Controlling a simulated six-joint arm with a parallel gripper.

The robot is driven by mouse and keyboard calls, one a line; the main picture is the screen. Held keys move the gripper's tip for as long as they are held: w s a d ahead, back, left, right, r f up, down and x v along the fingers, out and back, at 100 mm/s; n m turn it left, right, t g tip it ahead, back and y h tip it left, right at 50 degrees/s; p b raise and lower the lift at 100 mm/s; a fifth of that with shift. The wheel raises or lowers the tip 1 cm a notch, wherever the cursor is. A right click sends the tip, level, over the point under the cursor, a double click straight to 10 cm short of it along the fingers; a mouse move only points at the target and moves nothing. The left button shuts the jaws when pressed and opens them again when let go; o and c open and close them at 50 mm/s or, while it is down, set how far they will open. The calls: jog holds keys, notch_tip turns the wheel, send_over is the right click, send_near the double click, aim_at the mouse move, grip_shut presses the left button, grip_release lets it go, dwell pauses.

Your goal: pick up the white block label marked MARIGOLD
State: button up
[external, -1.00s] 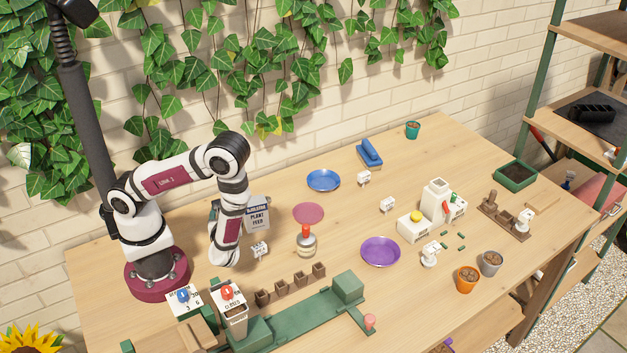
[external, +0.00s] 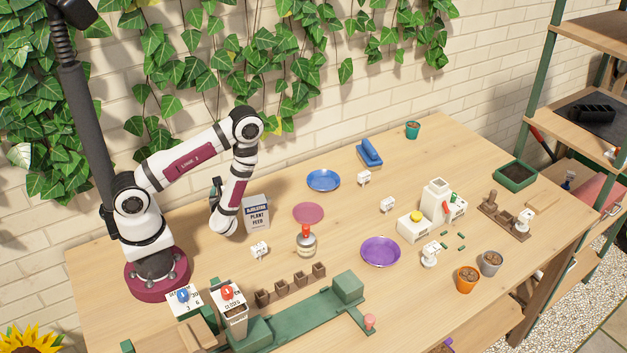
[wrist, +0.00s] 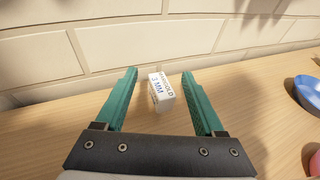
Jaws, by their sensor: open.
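A white block label (wrist: 161,92) with dark lettering stands on the wooden table in the wrist view. Its text reads as MARIGOLD, with 3 MM in blue, seen turned on its side. My gripper (wrist: 160,73) is open, with one teal finger on each side of the block's image and visible gaps between. The fingers touch nothing that I can see. In the external view a little teal of my gripper (external: 215,188) shows behind my wrist, near the wall. I cannot make out this block in the external view.
The brick wall (wrist: 60,45) rises close behind the block. A plant feed box (external: 256,213) stands just right of my wrist in the external view. A blue dish (external: 323,180) and a pink dish (external: 308,213) lie farther right. Another small white label (external: 260,250) stands in front.

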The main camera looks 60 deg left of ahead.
grip_shut()
jog(key=shift+r, duration=0.15)
dwell(0.4)
